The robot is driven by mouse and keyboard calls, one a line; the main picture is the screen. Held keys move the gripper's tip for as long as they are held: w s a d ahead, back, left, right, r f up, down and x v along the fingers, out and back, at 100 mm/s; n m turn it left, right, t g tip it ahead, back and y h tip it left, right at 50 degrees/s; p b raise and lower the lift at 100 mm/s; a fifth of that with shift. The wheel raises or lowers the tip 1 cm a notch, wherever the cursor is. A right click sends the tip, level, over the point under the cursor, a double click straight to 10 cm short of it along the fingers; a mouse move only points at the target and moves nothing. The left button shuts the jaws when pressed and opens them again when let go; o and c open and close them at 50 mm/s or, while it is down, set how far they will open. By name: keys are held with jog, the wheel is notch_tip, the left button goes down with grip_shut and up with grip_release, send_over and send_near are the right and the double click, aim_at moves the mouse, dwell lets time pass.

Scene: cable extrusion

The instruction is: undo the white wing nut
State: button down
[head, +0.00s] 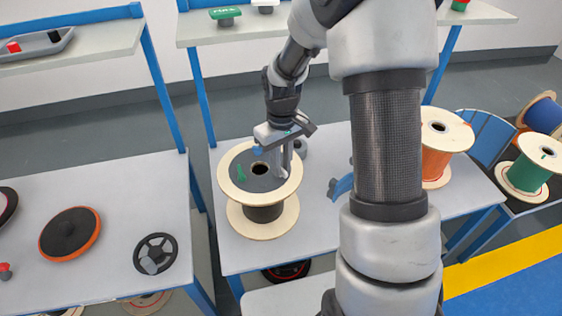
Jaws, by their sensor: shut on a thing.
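A spool (263,213) with pale flanges, a dark top face and a dark winding stands upright on the middle table. A green wing nut (240,173) sits on the left of its top face, and a dark round hole is at its centre. My gripper (280,172) points down at the right part of the top face. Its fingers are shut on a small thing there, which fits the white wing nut. The fingers hide nearly all of it, so its shape and its contact with the spool cannot be made out.
A grey round part (300,148) lies behind my gripper and a blue part (341,187) lies right of the spool. An orange spool (436,160) stands further right. The left table (110,200) holds a black-and-orange disc (70,235) and a black handwheel (156,254). Shelves rise behind.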

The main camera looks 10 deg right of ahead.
jog(key=n+p, duration=0.1)
jog(key=n, duration=0.1)
jog(key=n+p, duration=0.1)
jog(key=n, duration=0.2)
jog(key=shift+w+d+r+n, duration=0.1)
jog(key=shift+d+r+n, duration=0.05)
jog(key=shift+n, duration=0.15)
jog(key=n+p, duration=0.2)
jog(key=n, duration=0.1)
jog(key=n+p, duration=0.1)
jog(key=n, duration=0.2)
jog(key=shift+w+d+p, duration=0.1)
jog(key=shift+w+p, duration=0.1)
jog(key=shift+p, duration=0.15)
jog(key=n+p, duration=0.3)
jog(key=n, duration=0.1)
jog(key=shift+w+n, duration=0.15)
jog(key=shift+n, duration=0.25)
jog(key=shift+w+n+p, duration=0.15)
jog(key=shift+n+p, duration=1.1)
jog(key=shift+n, duration=0.95)
jog(key=c, duration=1.9)
grip_release()
jog(key=shift+o, duration=0.2)
